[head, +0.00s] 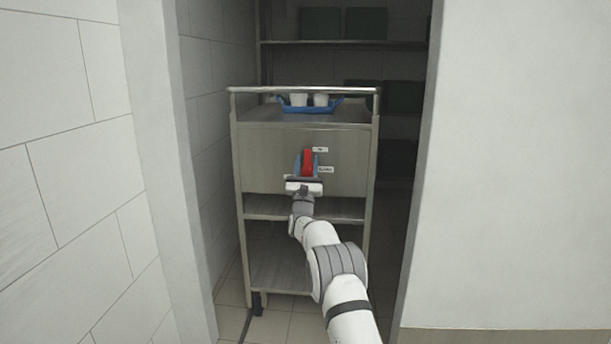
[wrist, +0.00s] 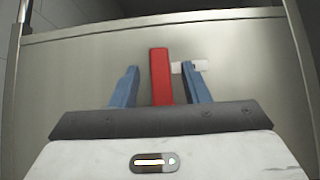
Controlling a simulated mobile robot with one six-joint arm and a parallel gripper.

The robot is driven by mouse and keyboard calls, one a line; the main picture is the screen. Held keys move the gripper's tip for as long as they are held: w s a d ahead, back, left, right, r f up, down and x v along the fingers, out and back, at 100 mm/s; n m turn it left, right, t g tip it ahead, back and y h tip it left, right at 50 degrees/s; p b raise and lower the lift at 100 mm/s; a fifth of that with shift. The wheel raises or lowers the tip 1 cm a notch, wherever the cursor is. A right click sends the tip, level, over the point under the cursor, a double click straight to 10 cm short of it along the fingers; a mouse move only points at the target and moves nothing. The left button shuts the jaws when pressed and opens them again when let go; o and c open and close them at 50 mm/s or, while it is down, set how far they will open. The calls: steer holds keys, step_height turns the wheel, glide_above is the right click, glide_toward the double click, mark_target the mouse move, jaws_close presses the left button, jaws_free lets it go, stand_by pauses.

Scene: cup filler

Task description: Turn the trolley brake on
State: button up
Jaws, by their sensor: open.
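The trolley (head: 345,150) is a grey metal cart standing in a doorway. A red brake lever (head: 308,160) is on its front panel and points upward. It also shows in the wrist view (wrist: 161,75), between the two blue fingers of my gripper (wrist: 155,85). The fingers are open, one on each side of the lever, with a gap to each. In the head view my gripper (head: 306,165) is in front of the panel. Two small white labels sit right of the lever, an upper one (head: 320,150) and a lower one (head: 326,170). The lever's lower part is hidden by my gripper.
A blue tray (head: 310,108) with white cups (head: 299,100) stands on the trolley's railed top. The trolley has lower shelves (head: 280,277). White walls flank the doorway closely on both sides. Dark shelving (head: 400,97) with bins is behind.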

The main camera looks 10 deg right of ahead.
steer(key=shift+p+v, duration=0.45)
steer(key=shift+v, duration=2.05)
